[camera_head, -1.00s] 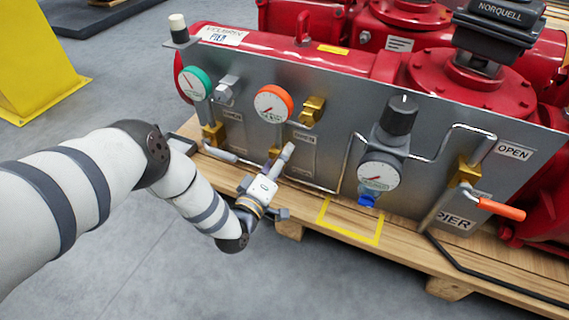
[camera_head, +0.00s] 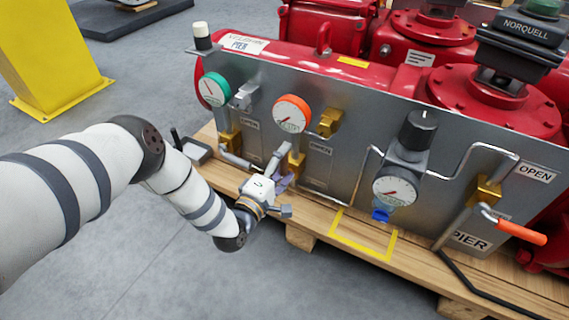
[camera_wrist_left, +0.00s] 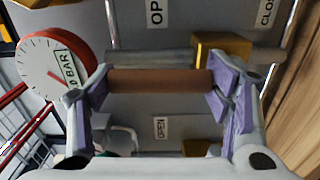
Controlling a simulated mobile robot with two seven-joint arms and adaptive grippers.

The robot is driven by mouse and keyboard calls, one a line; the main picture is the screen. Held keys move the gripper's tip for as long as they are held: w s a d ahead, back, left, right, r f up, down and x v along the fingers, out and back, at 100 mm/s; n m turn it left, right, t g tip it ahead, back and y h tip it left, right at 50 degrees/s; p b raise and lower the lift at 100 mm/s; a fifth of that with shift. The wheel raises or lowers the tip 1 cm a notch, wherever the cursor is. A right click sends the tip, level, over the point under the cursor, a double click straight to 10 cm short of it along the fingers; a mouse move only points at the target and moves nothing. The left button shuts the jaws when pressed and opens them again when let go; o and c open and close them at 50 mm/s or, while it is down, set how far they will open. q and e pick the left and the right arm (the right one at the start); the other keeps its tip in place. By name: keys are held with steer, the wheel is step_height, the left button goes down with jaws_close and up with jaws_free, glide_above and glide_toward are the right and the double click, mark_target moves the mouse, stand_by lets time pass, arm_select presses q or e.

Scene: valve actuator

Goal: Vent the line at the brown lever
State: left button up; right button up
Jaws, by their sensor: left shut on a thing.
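The brown lever (camera_wrist_left: 160,80) lies across the left wrist view, between the purple pads of my left gripper (camera_wrist_left: 160,90). The pads meet its two sides, and the gripper is shut on it. Its brass valve body (camera_wrist_left: 222,50) is just above its right end there. In the head view my left gripper (camera_head: 280,178) is at the foot of the grey panel, by the brass valve (camera_head: 296,165) below the orange-rimmed gauge (camera_head: 292,114). The lever itself is hidden by the gripper in that view. My right gripper is not in view.
A green-rimmed gauge (camera_head: 215,89) is to the left on the panel (camera_head: 345,120). A regulator (camera_head: 414,136) and an orange-handled valve (camera_head: 520,231) are to the right. The wooden pallet (camera_head: 320,238) edges the panel; grey floor in front is clear.

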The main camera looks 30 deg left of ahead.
arm_select(q)
steer(key=o, duration=1.7)
steer(key=s, duration=1.2)
steer(key=shift+a, duration=0.2)
steer(key=shift+r, duration=0.1)
